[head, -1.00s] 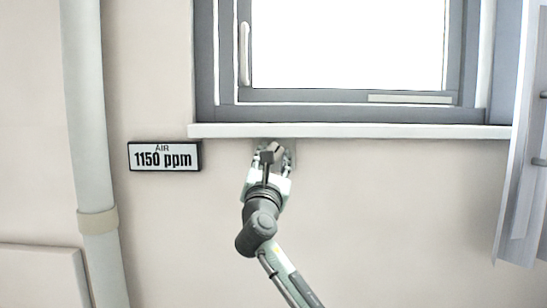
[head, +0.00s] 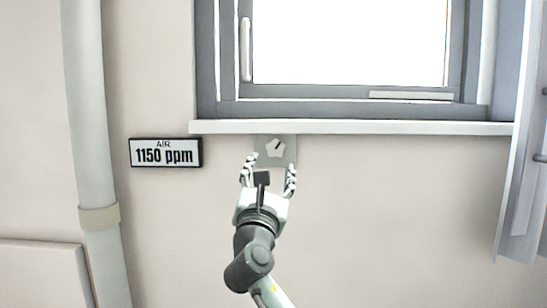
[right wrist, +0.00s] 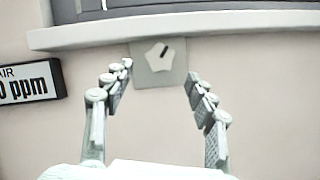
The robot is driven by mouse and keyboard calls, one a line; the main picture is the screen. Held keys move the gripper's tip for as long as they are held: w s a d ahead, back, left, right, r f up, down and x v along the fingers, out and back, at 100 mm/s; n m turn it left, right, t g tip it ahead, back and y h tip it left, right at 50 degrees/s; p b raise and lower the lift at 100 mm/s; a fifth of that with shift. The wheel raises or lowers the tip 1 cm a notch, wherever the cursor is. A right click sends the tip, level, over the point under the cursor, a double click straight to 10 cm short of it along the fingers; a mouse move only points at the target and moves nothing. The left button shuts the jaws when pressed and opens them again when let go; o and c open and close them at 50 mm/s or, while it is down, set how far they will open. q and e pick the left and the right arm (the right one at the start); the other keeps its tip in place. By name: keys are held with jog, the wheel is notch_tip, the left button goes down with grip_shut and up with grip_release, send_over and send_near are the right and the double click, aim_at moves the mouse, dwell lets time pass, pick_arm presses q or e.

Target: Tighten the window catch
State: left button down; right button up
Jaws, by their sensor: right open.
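A white five-sided knob (head: 274,148) with a dark mark slanting up to the right sits on a square grey plate (head: 290,143), on the wall just under the window sill. The knob also shows in the right wrist view (right wrist: 158,56), on its plate (right wrist: 145,79). My right gripper (head: 269,163) is open and empty just below the knob, its fingers apart to either side and pointing up at the plate. It also shows open in the right wrist view (right wrist: 160,72). The window (head: 350,95) above has a white upright handle (head: 245,50) at its left. My left gripper is not in view.
The sill (head: 400,127) juts out above the plate. A sign (head: 165,153) reading "AIR 1150 ppm" hangs to the left. A pipe (head: 90,130) runs down further left, and a pale hinged panel (head: 522,150) stands at the right. The wall below the sill is otherwise bare.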

aim_at(276, 150)
jog(key=v, duration=0.5)
jog(key=shift+s, duration=0.1)
jog(key=w+r+n+y, duration=0.1)
jog(key=w+n+y, duration=0.1)
jog(key=w+n, duration=0.1)
jog(key=w+d+r+n+y+p, duration=0.1)
jog(key=w+n, duration=0.2)
jog(key=n, duration=0.1)
jog(key=w+d+r+n+y, duration=0.1)
jog(key=w+r+n+y, duration=0.1)
jog(key=w+n, duration=0.1)
jog(key=shift+w+n+y+p, duration=0.3)
jog(key=shift+w+p, duration=0.05)
jog(key=shift+w, duration=0.2)
jog(key=shift+w+a+r, duration=0.1)
jog(key=shift+w+r, duration=0.15)
jog(key=shift+w, duration=0.3)
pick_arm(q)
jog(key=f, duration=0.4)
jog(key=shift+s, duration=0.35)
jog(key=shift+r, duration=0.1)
